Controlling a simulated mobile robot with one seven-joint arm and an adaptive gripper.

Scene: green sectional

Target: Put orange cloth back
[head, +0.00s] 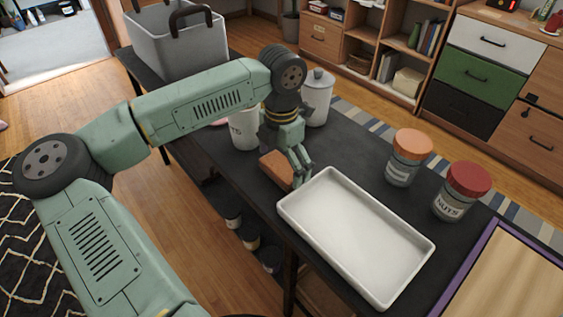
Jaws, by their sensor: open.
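An orange folded piece that looks like the cloth (276,165) lies on the dark table (352,150) near its front edge, just left of the white tray (355,235). My gripper (300,176) points down at the cloth's right end, close to the tray's upper left corner. Its fingers are open. They hide part of the cloth, and I cannot tell whether they touch it. The tray is empty.
A grey bin (178,42) is at the far left end.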

